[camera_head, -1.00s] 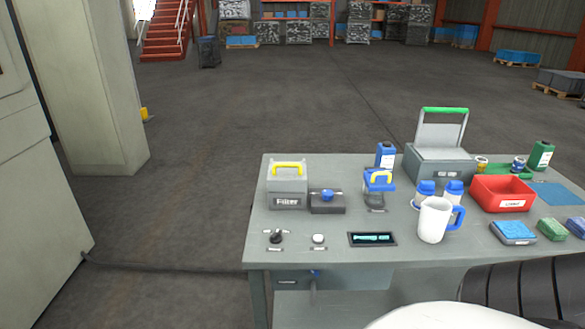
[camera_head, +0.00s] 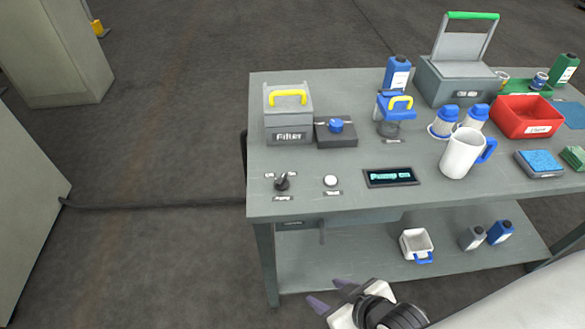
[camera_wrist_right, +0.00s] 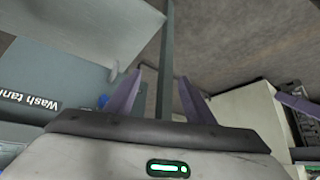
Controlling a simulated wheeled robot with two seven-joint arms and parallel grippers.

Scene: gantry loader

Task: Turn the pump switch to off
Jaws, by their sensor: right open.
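The pump switch (camera_head: 282,182) is a small black knob at the front left of the grey table, with a label below it and small marks beside its top. A small display (camera_head: 391,177) to its right reads "Pump" and a short word too small to tell. My right gripper (camera_head: 328,294) is open and empty, low in front of the table and below the switch. In the right wrist view its two purple fingers (camera_wrist_right: 154,97) stand apart with a grey table leg beyond them. My left gripper is not in view.
A white button (camera_head: 330,181) sits between switch and display. Behind are a filter box (camera_head: 288,120), a dark block with a blue knob (camera_head: 336,132) and a white jug (camera_head: 462,153). The lower shelf (camera_head: 350,265) holds a white basket and bottles.

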